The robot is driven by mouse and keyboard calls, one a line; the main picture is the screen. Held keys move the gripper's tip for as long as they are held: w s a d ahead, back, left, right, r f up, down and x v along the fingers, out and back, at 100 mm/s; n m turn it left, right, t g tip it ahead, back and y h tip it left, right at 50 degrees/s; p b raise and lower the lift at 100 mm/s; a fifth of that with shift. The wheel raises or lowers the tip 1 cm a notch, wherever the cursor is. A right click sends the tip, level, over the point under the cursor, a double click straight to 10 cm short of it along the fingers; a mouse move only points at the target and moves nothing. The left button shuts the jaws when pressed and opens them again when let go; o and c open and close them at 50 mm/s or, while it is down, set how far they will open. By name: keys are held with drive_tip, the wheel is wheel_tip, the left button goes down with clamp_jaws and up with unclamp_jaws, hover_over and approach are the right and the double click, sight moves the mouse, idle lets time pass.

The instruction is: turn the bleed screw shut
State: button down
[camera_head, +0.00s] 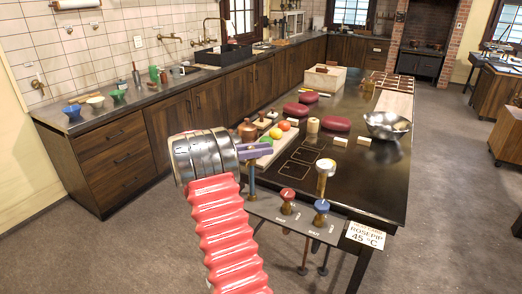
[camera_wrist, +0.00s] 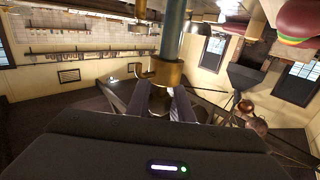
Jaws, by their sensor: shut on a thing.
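My gripper (camera_head: 258,151) is at the near left corner of the dark table in the head view, at the end of my red-sleeved arm. In the wrist view its two grey fingers (camera_wrist: 160,104) close around a small brass part, which I take for the bleed screw (camera_wrist: 157,97). It sits below a brass fitting (camera_wrist: 160,72) on an upright teal pipe (camera_wrist: 174,35). In the head view the pipe (camera_head: 251,181) shows just below the fingers, and the screw is hidden. How far the screw is turned cannot be seen.
A panel on the table's near edge carries a red knob (camera_head: 287,196), a blue knob (camera_head: 321,207) and a tall pale-topped handle (camera_head: 325,172). A card (camera_head: 365,235) reads 45 °C. A metal bowl (camera_head: 388,125), dark red cushions (camera_head: 336,123) and fruit stand behind.

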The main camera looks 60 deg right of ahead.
drive_tip(key=shift+r, duration=0.15)
drive_tip(key=c, duration=1.6)
unclamp_jaws()
drive_tip(key=v, duration=1.3)
drive_tip(key=shift+w+a, duration=0.2)
drive_tip(key=shift+w, duration=0.1)
